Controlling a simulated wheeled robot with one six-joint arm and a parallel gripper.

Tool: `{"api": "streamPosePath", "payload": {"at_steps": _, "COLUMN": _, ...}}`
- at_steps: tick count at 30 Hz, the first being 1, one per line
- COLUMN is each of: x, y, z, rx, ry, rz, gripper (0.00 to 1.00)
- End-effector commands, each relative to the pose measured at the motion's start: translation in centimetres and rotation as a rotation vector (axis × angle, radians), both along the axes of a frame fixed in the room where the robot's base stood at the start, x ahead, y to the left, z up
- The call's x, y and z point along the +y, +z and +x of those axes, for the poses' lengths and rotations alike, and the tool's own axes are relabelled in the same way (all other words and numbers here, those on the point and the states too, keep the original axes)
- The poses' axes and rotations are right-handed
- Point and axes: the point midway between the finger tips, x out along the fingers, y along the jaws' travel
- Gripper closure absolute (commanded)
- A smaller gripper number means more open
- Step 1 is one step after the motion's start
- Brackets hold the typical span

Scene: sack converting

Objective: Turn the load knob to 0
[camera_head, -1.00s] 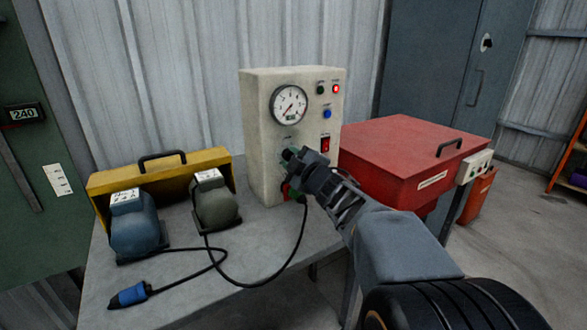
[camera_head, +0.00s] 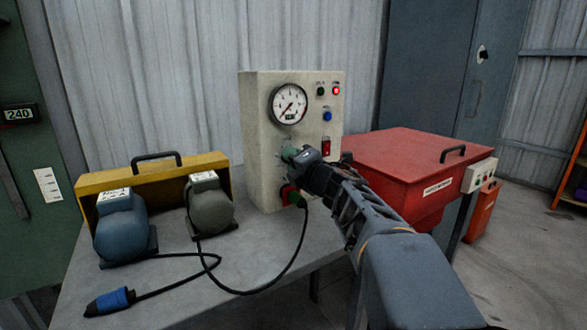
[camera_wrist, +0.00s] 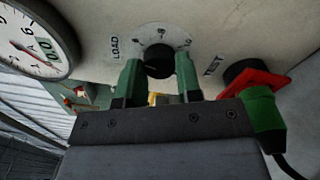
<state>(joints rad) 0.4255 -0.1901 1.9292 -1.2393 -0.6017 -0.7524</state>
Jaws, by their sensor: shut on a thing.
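The load knob (camera_wrist: 158,62) is a round black knob on a pale dial plate, beside the "LOAD" label (camera_wrist: 115,48) in the wrist view. It sits on the front of the cream control box (camera_head: 257,135). My gripper (camera_wrist: 160,75) is shut on the knob, with one green finger on each side of it. In the head view my gripper (camera_head: 293,155) covers the knob. The dial's numbers are small, and I cannot tell which one the knob points at.
A round gauge (camera_head: 289,104) is above the knob. A red part with a green plug (camera_wrist: 265,115) and black cable sits close to my gripper. Two motors, one blue (camera_head: 122,235) and one grey (camera_head: 211,210), stand on the grey table (camera_head: 255,262). A red bin (camera_head: 400,180) stands right.

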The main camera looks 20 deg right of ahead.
Motion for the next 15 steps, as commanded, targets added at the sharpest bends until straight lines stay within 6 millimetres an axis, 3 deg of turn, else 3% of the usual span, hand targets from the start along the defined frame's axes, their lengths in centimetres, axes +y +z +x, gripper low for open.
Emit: {"api": "streamPosePath", "payload": {"at_steps": 15, "x": -0.07, "y": -0.22, "z": 0.02, "rx": -0.057, "ry": 0.0, "rz": -0.486, "gripper": 0.91}}
